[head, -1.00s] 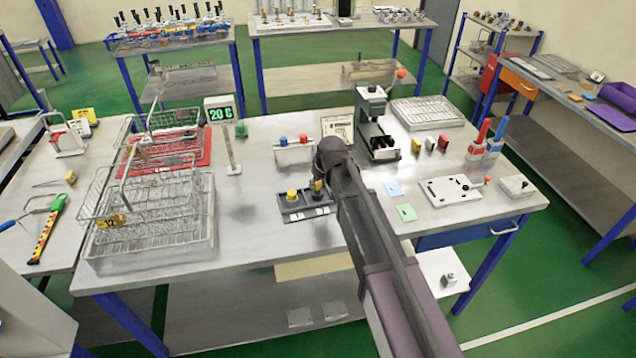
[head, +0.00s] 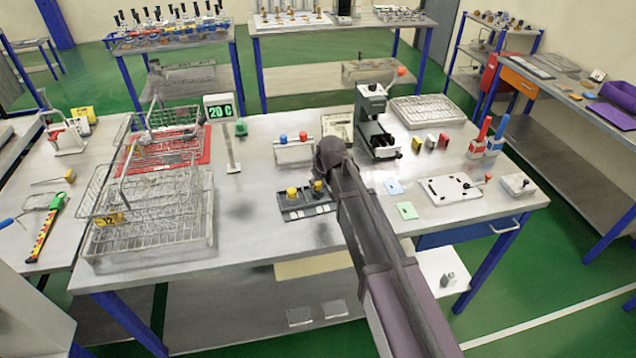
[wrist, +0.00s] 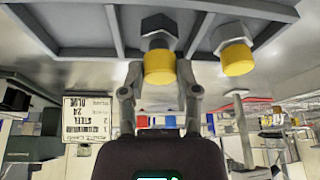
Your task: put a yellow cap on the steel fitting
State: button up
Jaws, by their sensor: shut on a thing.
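My gripper (head: 318,181) is above the grey tray (head: 286,216) near the table's front edge. In the wrist view, where the scene hangs upside down, my gripper (wrist: 159,80) is shut on a yellow cap (wrist: 159,66). This cap lines up with a grey hex fitting with a dark part (wrist: 158,40) in the tray, and appears to meet it. I cannot tell how firmly it is seated. Beside it, a silvery hex fitting (wrist: 231,32) bears another yellow cap (wrist: 237,60). The two caps also show in the head view, the free one (head: 292,192) left of the held one (head: 318,187).
A rack with blue and red caps (head: 293,150) stands behind the tray. Wire baskets (head: 150,215) stand to the left, a dark press (head: 375,125) behind right. Coloured cards (head: 407,210) and a white plate (head: 450,188) lie to the right.

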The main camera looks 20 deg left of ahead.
jog(key=shift+f+b, duration=0.55)
jog(key=shift+f, duration=0.1)
dwell(0.4)
jog(key=o, duration=0.7)
jog(key=shift+o, duration=0.2)
jog(key=shift+o, duration=1.3)
jog(key=shift+r, duration=0.2)
jog(key=shift+r+p, duration=3.35)
jog(key=shift+p, duration=0.2)
jog(key=shift+d, duration=0.1)
